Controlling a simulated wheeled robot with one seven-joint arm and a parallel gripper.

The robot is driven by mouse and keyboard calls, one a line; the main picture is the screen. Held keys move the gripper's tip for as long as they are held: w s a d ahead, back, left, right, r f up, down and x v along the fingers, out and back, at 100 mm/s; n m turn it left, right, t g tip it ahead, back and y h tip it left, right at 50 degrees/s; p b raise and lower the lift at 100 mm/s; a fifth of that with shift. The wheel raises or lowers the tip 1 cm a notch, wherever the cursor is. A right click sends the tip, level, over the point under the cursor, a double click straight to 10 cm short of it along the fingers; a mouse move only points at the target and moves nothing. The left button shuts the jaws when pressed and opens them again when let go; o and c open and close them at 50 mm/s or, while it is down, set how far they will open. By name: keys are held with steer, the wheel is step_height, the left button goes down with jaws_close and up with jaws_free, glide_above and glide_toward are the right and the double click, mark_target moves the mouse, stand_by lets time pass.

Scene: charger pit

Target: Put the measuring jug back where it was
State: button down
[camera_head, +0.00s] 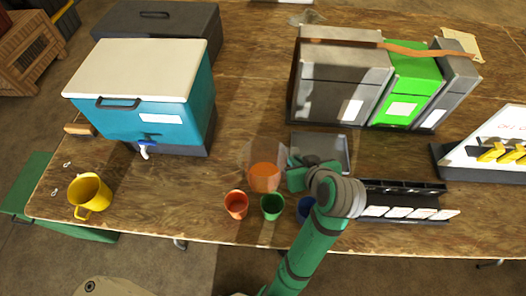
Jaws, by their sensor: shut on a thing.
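The measuring jug (265,177) looks like a clear, see-through vessel with orange in its lower part. It is near the front middle of the wooden table. My gripper (291,171) is at its right side and shut on it; the fingers and the grip point are partly hidden by my wrist. I cannot tell whether the jug's base touches the table or hangs just above it.
An orange cup (236,204), a green cup (272,206) and a blue cup (305,209) stand along the front edge. A grey metal tray (336,146) lies behind my gripper. A teal cooler (150,100) and yellow mug (89,195) are left. A black rack (405,188) is right.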

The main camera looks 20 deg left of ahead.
steer(key=shift+w+d+r+x, duration=0.1)
steer(key=shift+w+x, duration=0.05)
steer(key=shift+x, duration=2.95)
steer(key=shift+w+d+r+x, duration=0.1)
steer(key=shift+w+x, duration=0.1)
steer(key=shift+x, duration=2.95)
steer(key=shift+w+d+r+x, duration=0.1)
steer(key=shift+w+x, duration=0.05)
steer(key=shift+x, duration=2.95)
steer(key=shift+f, duration=0.2)
steer(key=c, duration=1.9)
jaws_free()
steer(key=shift+s+r, duration=0.15)
steer(key=shift+r, duration=0.15)
steer(key=v, duration=1.1)
steer(key=shift+s, duration=0.2)
